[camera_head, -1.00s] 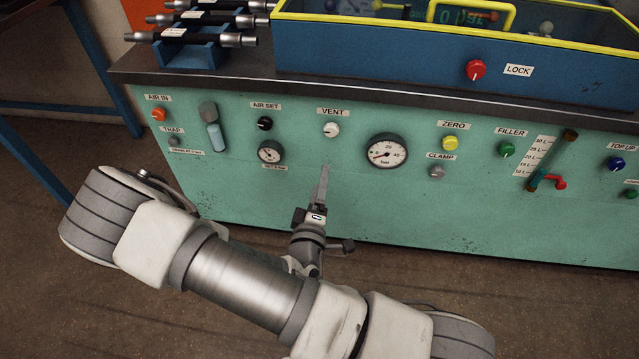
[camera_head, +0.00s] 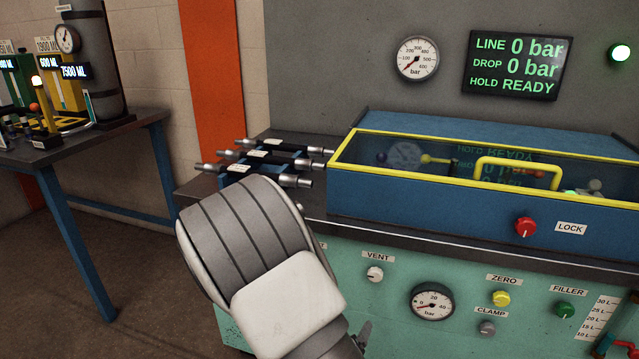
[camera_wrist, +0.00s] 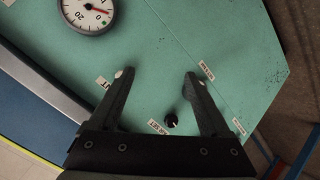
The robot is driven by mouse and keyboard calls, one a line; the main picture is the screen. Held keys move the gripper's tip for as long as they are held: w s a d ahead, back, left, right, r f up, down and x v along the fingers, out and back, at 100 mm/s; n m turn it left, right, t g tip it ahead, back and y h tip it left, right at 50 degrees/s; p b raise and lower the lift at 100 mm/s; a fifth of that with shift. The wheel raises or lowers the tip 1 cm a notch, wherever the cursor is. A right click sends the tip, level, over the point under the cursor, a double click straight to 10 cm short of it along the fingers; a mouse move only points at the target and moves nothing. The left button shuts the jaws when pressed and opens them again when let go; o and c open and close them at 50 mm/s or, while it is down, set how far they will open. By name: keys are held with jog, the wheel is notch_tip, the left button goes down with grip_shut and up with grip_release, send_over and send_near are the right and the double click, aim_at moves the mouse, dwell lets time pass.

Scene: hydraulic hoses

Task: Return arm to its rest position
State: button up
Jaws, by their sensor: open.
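My gripper (camera_wrist: 157,80) is open in the wrist view, with nothing between its fingers. Its fingers point at the green front panel (camera_wrist: 160,45) of the test bench. A black knob (camera_wrist: 171,120) labelled AIR SET shows between and behind the fingers, and a gauge (camera_wrist: 88,12) is at the upper left. In the head view my arm fills the lower middle, in front of the bench's left part. Only a small dark tip, likely of my gripper, shows at the bottom edge beside the arm.
The bench carries a lidded blue box with a yellow rim (camera_head: 440,205) and several hoses (camera_head: 265,160) on its top. A red LOCK knob (camera_head: 525,227) sits on the box. A display (camera_head: 515,65) reads 0 bar and READY. A blue-legged table (camera_head: 75,245) stands left; floor between is clear.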

jog(key=s+a+r+m+g+y, duration=0.2)
jog(key=r+y, duration=0.1)
jog(key=r, duration=0.5)
jog(key=s+a+r+m+g+y, duration=0.1)
jog(key=s+r+g+y, duration=0.15)
jog(key=r, duration=0.55)
jog(key=s+d+r+m+h, duration=0.1)
jog(key=s+d+r, duration=0.45)
jog(key=s, duration=0.25)
jog(key=s+d+r+m, duration=0.1)
jog(key=s+d+r, duration=0.3)
jog(key=s+r, duration=0.3)
notch_tip(320, 180, up, 19)
jog(key=p, duration=1.9)
jog(key=shift+s+d+f+g+p, duration=0.2)
jog(key=shift+s+g+p, duration=0.1)
jog(key=shift+g+p, duration=0.15)
jog(key=c, duration=0.5)
jog(key=shift+d, duration=0.1)
